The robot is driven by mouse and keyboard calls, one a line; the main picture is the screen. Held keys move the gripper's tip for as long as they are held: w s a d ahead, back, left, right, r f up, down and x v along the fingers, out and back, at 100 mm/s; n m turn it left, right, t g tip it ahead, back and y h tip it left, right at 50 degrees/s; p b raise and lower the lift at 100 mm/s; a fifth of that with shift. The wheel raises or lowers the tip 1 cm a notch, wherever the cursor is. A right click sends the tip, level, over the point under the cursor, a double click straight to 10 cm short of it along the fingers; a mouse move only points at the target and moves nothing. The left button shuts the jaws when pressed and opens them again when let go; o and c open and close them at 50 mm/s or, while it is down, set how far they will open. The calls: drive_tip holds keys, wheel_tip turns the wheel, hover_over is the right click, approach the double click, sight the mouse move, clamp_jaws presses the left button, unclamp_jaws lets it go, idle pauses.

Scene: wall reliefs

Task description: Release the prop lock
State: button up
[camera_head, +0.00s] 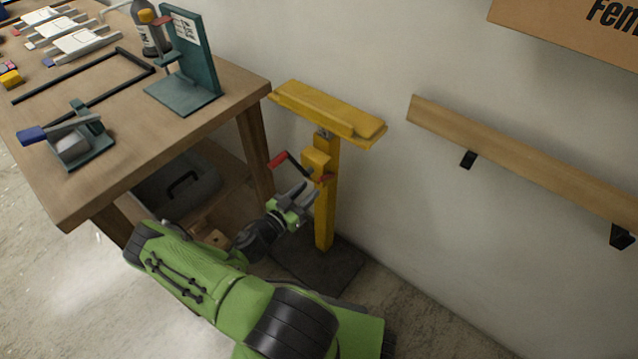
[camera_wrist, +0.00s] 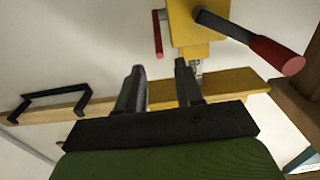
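The yellow prop (camera_head: 325,215) stands upright by the wall, with a long yellow top bar (camera_head: 325,108). Its yellow block (camera_head: 316,160) carries a dark crank with a red grip (camera_head: 278,160) on the left and a thin red lever (camera_head: 326,178) on the right. I cannot tell which one is the lock. My gripper (camera_head: 303,192) is just below and in front of the block. In the wrist view, my gripper (camera_wrist: 160,80) has its fingers apart and nothing between them. There the red grip (camera_wrist: 277,55) is at upper right and the red lever (camera_wrist: 157,33) at upper left.
A wooden workbench (camera_head: 235,85) with tools, a green stand (camera_head: 187,85) and a clamp (camera_head: 75,145) is at left. A grey case (camera_head: 180,190) sits beneath it. A wooden wall rail (camera_head: 520,160) on black brackets is at right. The prop has a dark base (camera_head: 335,270).

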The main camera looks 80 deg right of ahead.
sight(319, 180)
drive_tip(key=b+x, duration=0.1)
drive_tip(key=x, duration=0.5)
clamp_jaws()
idle(1.2)
